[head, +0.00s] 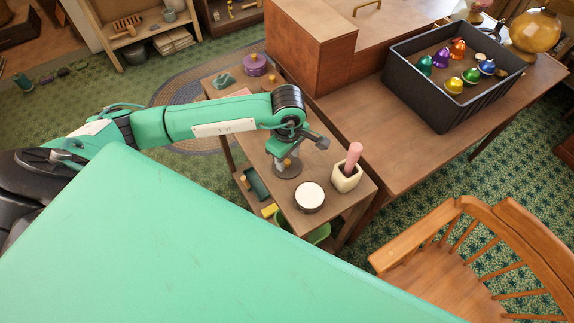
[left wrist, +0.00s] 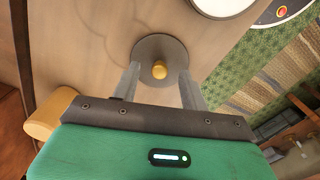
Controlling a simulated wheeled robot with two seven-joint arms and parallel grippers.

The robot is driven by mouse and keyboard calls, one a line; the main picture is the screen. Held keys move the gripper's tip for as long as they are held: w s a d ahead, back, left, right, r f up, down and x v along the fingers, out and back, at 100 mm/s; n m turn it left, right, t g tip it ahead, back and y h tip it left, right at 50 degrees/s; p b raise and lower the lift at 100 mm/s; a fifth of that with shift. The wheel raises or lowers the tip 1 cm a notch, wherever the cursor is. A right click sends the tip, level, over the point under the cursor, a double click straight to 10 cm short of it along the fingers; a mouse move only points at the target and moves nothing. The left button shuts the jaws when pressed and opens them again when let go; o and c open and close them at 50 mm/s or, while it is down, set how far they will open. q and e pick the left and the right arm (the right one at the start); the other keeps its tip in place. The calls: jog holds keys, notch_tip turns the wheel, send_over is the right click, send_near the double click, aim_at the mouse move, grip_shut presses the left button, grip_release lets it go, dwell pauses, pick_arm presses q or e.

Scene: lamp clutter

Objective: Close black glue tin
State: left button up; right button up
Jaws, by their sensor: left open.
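The black glue tin (head: 310,198) stands on the small wooden cart, its top uncovered and its white contents showing. It is partly cut off at the top of the left wrist view (left wrist: 224,4). A dark round lid (head: 287,172) with a wooden knob lies beside the tin on the cart top. The lid also shows in the left wrist view (left wrist: 160,45). My left gripper (head: 286,163) points down over this lid. In the left wrist view its open fingers (left wrist: 159,72) are on either side of the knob, with gaps visible. My right gripper is not in view.
A cream pot with a pink stick (head: 347,176) stands right of the tin. A purple lidded pot (head: 255,66) is at the cart's far end. A desk with a black crate (head: 440,115) of coloured bulbs borders the cart; a wooden chair (head: 440,255) stands at lower right.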

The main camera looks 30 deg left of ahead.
pick_arm(q)
notch_tip(320, 180, down, 2)
jog(key=shift+f, duration=0.1)
grip_shut()
jog(key=shift+r, duration=0.25)
